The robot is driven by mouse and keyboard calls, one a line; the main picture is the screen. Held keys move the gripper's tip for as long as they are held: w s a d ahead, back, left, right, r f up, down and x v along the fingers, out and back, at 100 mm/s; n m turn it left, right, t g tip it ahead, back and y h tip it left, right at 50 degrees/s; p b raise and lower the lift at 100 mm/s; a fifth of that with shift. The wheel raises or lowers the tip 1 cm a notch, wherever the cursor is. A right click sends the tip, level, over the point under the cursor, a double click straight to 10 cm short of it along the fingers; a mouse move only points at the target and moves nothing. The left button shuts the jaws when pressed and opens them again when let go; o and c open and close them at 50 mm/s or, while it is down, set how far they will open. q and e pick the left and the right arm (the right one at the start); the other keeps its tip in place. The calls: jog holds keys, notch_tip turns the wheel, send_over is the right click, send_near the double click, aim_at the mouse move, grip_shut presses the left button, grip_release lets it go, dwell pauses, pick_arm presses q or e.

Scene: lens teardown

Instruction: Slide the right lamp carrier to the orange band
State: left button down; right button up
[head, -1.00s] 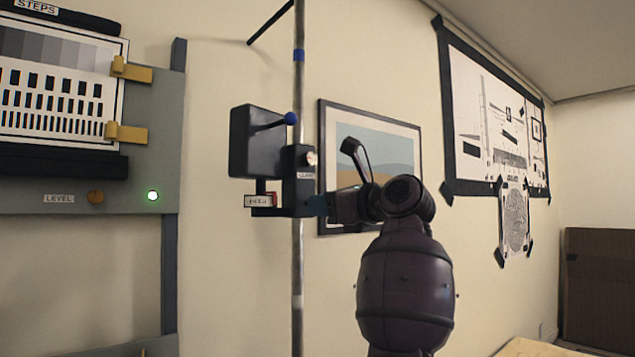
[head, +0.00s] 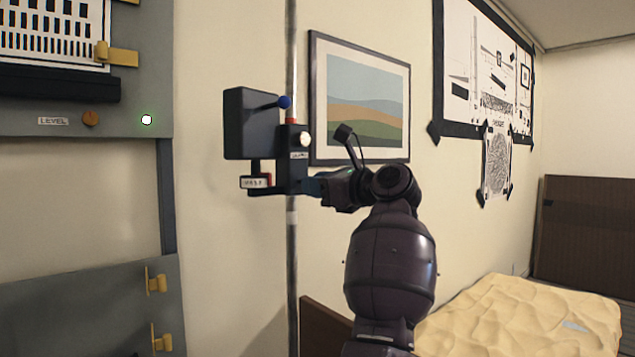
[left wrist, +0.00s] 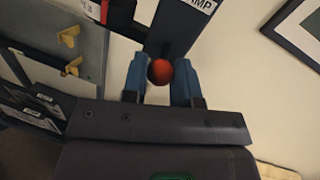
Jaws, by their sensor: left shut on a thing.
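The right lamp carrier (head: 293,172) is a dark clamp block around the upright pole, with a pale knob and a blue-ball lever (head: 284,102). A dark lamp box (head: 250,123) is fixed on its left side. A narrow orange-red band (head: 291,121) shows on the pole right at the carrier's top edge. My left gripper (head: 314,184) reaches the carrier's lower right side. In the left wrist view its blue fingers (left wrist: 161,82) are shut on a red-orange ball knob (left wrist: 160,71) below the carrier's dark body. My right gripper is not in view.
The pole (head: 292,270) runs free below the carrier, with a pale section just under it. A grey panel with yellow clips (head: 155,283) stands at left. A framed picture (head: 358,95) hangs behind. A lumpy tan-covered surface (head: 515,320) is at lower right.

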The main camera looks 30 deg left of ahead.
pick_arm(q)
jog(key=c, duration=0.9)
grip_release()
jog(key=shift+d, duration=0.1)
